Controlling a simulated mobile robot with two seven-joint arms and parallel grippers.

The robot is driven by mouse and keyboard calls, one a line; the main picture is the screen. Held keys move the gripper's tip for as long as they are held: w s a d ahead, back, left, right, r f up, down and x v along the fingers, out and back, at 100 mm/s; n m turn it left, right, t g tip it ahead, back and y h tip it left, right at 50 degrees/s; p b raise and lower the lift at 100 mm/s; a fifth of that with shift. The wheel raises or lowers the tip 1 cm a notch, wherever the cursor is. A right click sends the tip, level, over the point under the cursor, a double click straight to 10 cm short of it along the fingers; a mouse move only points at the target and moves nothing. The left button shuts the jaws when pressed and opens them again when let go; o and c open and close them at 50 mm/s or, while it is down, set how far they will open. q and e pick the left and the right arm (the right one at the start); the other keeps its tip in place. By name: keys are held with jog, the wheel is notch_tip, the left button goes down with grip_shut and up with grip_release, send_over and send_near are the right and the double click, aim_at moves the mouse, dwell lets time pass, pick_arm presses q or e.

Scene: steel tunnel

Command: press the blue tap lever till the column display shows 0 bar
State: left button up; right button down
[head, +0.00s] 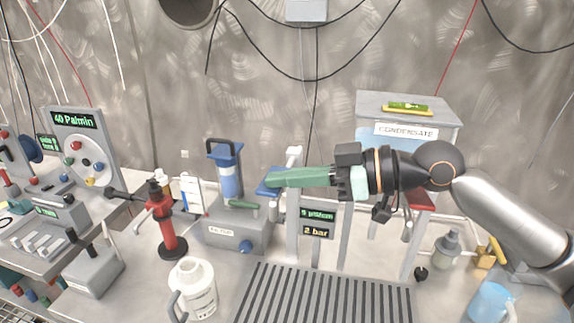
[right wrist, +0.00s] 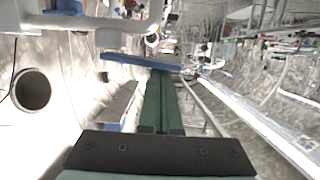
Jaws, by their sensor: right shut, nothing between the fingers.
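The blue tap lever (head: 265,187) shows beside the tip of my right gripper (head: 274,178), on a white tap (head: 293,156) at the top of a grey column. My right gripper reaches in from the right with its green fingers closed together and empty. In the head view its tips overlap the lever's right part. In the right wrist view the lever (right wrist: 138,61) is a flat blue bar across the far end of the fingers (right wrist: 161,73); I cannot tell whether they touch it. The column display (head: 317,232) reads 2 bar. My left gripper is not in view.
A grey stand with a blue-topped cylinder (head: 228,180) is left of the column. A dark slatted grate (head: 325,295) lies in front. A red stand (head: 166,225) and white jug (head: 193,285) are at front left. The condensate box (head: 405,132) is behind my right arm.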

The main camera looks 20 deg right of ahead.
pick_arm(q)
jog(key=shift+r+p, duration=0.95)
pick_arm(e)
jog(key=s+a+r, duration=0.2)
jog(key=s+r, duration=0.4)
jog(key=s+a+r, duration=0.2)
jog(key=s+r, duration=0.5)
jog(key=shift+s+a, duration=0.15)
jog(key=shift+a, duration=0.1)
dwell(1.5)
